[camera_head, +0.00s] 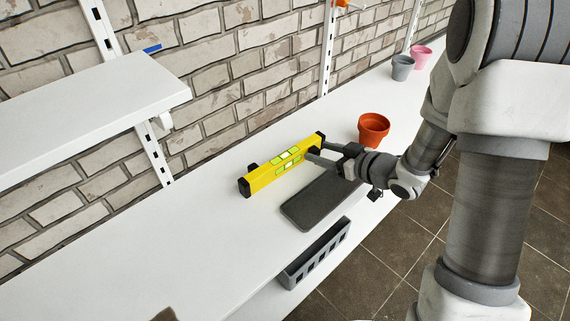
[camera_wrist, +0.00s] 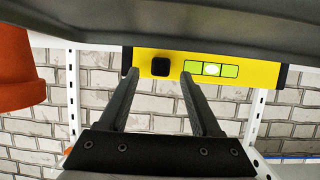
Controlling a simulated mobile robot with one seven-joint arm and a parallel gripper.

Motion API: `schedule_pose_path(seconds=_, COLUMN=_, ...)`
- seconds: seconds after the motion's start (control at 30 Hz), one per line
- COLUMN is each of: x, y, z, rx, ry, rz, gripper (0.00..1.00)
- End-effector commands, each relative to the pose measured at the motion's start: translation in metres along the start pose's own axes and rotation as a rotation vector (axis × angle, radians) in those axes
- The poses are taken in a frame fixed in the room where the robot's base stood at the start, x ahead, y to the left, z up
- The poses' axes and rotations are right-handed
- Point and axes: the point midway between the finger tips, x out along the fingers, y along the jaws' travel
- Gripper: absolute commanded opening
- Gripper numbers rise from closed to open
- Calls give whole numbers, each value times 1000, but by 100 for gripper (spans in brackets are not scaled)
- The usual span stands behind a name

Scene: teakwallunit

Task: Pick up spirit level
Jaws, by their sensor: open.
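The spirit level (camera_head: 268,174) is yellow with black end caps and green vials. It stands on its long edge on the white shelf. In the wrist view the spirit level (camera_wrist: 228,75) spans the upper middle, and a square black part on it shows between my fingertips. My gripper (camera_head: 311,154) is at the right half of the level, reaching in from the right. In the wrist view my gripper (camera_wrist: 160,76) has its two fingers apart with nothing held between them. The fingertips overlap the level's lower edge there; I cannot tell whether they touch it.
A dark flat mat (camera_head: 322,199) lies just in front of the level. An orange pot (camera_head: 373,129) stands behind my gripper, with grey (camera_head: 402,68) and pink (camera_head: 421,57) pots farther back. A grey slotted holder (camera_head: 315,254) is at the front edge. The left of the shelf (camera_head: 150,255) is clear.

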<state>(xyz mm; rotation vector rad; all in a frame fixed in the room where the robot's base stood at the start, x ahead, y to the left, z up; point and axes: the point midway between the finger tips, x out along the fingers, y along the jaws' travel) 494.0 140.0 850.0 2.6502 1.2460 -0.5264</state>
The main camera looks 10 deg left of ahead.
Motion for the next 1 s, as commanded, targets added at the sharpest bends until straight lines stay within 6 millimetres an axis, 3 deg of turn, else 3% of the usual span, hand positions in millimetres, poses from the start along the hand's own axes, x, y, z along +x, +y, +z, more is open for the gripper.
schedule_pose_path(seconds=0.1, x=9, y=-1, z=0, rx=0, ry=1, rz=-1, gripper=65)
schedule_pose_path(seconds=0.33, x=10, y=0, z=0, rx=1, ry=1, rz=0, gripper=65)
schedule_pose_path(seconds=0.7, x=9, y=0, z=0, rx=1, ry=1, rz=0, gripper=0)
schedule_pose_path(seconds=1.0, x=9, y=0, z=-1, rx=1, ry=2, rz=0, gripper=0)
